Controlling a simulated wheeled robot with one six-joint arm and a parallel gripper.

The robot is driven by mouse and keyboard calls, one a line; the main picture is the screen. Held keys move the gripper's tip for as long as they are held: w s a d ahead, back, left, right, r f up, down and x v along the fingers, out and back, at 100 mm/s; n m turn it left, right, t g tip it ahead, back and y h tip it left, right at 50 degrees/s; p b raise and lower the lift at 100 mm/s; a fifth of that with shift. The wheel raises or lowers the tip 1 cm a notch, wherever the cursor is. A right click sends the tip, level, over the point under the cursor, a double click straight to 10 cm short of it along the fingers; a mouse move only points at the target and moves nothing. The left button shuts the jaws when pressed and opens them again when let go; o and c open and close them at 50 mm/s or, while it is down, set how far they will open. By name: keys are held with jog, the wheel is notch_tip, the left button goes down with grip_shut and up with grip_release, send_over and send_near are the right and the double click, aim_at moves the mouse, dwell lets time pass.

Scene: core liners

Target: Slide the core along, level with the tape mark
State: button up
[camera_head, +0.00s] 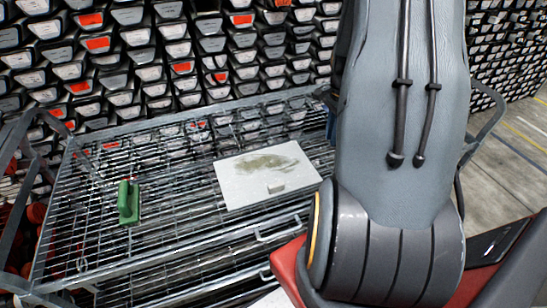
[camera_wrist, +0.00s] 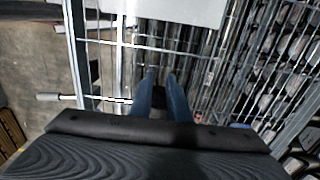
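A pale board (camera_head: 235,185) lies on the wire-mesh shelf, with a greenish-brown smear on its upper part. A small pale block (camera_head: 276,188) sits near the board's front edge; I cannot tell whether it is the core. I can make out no tape mark. In the wrist view, part of the pale board (camera_wrist: 185,10) shows at the top edge. My gripper (camera_wrist: 161,76) points toward the mesh, short of the board in the picture. Its two blue fingers stand apart with nothing seen held between them. In the head view my arm hides the gripper.
A green handled tool (camera_head: 128,202) stands on the left of the mesh shelf (camera_head: 185,185). The shelf has a raised metal rim. Racks of stacked trays (camera_head: 160,50) rise behind it. Mesh between tool and board is clear. Concrete floor (camera_head: 510,150) is at right.

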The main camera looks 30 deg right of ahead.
notch_tip(320, 180, up, 9)
jog(key=p, duration=0.5)
jog(key=shift+p, duration=0.35)
jog(key=shift+f, duration=0.1)
jog(key=w+a+r+n+t+b, duration=0.15)
jog(key=a+n+b, duration=0.55)
jog(key=a+n, duration=1.3)
jog(key=s+a, duration=0.2)
jog(key=a, duration=0.5)
jog(key=s+a+b, duration=0.1)
jog(key=s+a, duration=0.2)
jog(key=a, duration=0.5)
jog(key=shift+s+f+b, duration=0.15)
jog(key=shift+f+b, duration=0.1)
jog(key=shift+b, duration=0.05)
jog(key=shift+d, duration=0.1)
